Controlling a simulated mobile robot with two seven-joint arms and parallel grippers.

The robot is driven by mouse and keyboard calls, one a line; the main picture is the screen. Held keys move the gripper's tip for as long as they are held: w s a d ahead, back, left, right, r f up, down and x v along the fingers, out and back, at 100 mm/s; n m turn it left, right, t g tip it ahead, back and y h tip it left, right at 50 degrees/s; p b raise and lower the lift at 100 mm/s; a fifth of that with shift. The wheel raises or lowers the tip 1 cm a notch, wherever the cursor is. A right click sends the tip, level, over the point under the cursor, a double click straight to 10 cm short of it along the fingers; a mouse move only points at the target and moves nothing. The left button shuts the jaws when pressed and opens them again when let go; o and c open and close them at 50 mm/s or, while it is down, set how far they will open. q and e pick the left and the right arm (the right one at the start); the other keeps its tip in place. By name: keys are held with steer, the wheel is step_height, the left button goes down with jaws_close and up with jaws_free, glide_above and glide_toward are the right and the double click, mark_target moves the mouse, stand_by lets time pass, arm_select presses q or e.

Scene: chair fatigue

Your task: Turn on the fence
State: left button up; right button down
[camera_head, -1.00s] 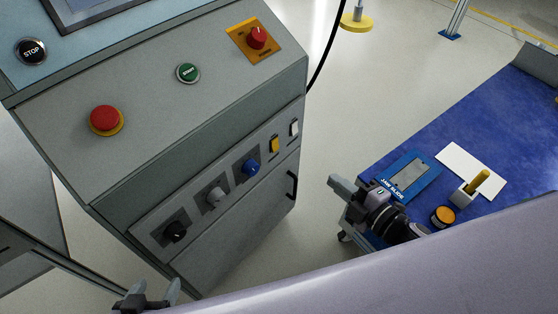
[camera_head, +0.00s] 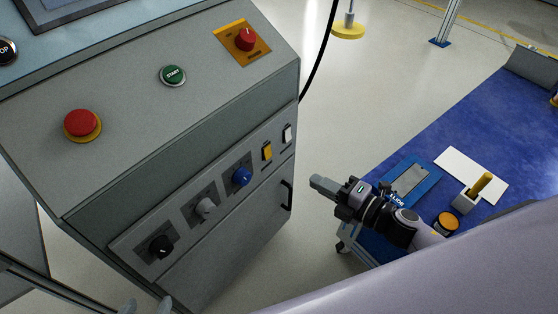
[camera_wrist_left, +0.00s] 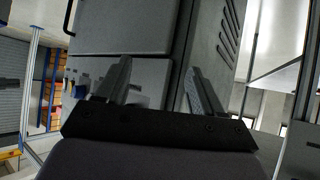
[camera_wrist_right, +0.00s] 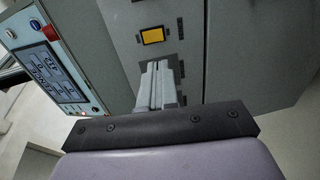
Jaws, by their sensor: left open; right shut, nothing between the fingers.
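The grey control cabinet (camera_head: 150,165) fills the left of the head view. Its lower strip holds a black knob (camera_head: 161,246), a grey knob (camera_head: 206,208), a blue knob (camera_head: 242,177), a yellow switch (camera_head: 267,151) and a white switch (camera_head: 288,133).
The sloped top carries a red mushroom button (camera_head: 82,124), a green START button (camera_head: 173,75) and a red rotary switch (camera_head: 245,39) on a yellow plate. A black handle (camera_head: 287,195) sits on the cabinet door. A blue-topped table (camera_head: 480,125) stands right. Floor lies between.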

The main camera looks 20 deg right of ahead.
mark_target(269, 156)
steer(key=b+x, duration=0.1)
steer(key=x, duration=1)
steer(key=shift+w+a, duration=0.1)
steer(key=shift+w, duration=0.1)
arm_select(q)
steer(key=shift+w+d+r, duration=0.1)
steer(key=shift+w+d, duration=0.25)
steer(key=shift+d, duration=0.2)
arm_select(e)
steer(key=shift+w+a, duration=0.3)
steer(key=shift+w, duration=0.2)
steer(key=shift+f, duration=0.1)
